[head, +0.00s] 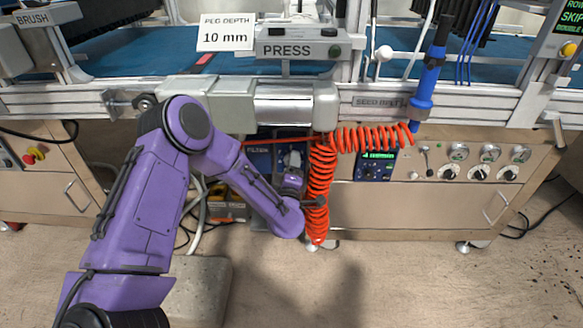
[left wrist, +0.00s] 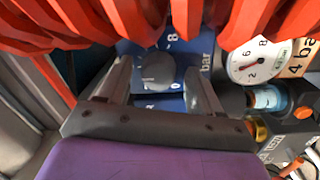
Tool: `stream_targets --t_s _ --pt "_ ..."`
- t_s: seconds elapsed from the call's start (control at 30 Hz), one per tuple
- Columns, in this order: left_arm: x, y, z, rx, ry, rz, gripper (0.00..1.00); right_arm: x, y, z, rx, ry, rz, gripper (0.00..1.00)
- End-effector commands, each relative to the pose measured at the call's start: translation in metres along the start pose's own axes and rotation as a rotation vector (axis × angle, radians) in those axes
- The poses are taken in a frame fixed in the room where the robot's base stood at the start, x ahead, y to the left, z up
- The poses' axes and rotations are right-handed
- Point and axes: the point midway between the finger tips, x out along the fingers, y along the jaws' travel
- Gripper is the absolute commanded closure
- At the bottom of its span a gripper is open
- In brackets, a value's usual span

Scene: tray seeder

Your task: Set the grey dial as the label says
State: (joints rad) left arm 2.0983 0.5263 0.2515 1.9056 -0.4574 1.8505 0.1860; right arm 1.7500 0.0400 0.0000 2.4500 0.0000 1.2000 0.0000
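The grey dial (left wrist: 155,72) is a round knob on a blue panel with white numbers and the word "bar" in the left wrist view. My left gripper (left wrist: 157,72) is open, one finger on each side of the dial with a visible gap at both sides. In the head view my left gripper (head: 291,172) is small, dark and partly hidden, below the press and in front of the lower panel. A label (left wrist: 303,62) at the right edge is cut off and reads "4 ba". My right gripper is not in view.
A red coiled hose (head: 320,185) hangs just right of my left gripper and crosses the top of the wrist view. A white pressure gauge (left wrist: 256,60) sits right of the dial. The press (head: 290,105) overhangs above. Open floor lies in front.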

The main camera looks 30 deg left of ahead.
Motion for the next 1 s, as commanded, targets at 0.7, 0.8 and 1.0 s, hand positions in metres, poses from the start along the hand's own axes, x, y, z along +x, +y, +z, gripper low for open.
stream_targets --t_s 0.7,0.8,1.0 --pt "-0.104 0.0 0.0 0.001 -0.001 0.0 0.35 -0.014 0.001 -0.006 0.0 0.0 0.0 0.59" --pt "-0.106 0.0 0.0 0.0 0.001 0.0 0.35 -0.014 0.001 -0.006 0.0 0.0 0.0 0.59" --pt "-0.105 0.0 0.0 0.0 0.001 0.0 0.35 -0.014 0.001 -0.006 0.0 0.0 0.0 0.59"
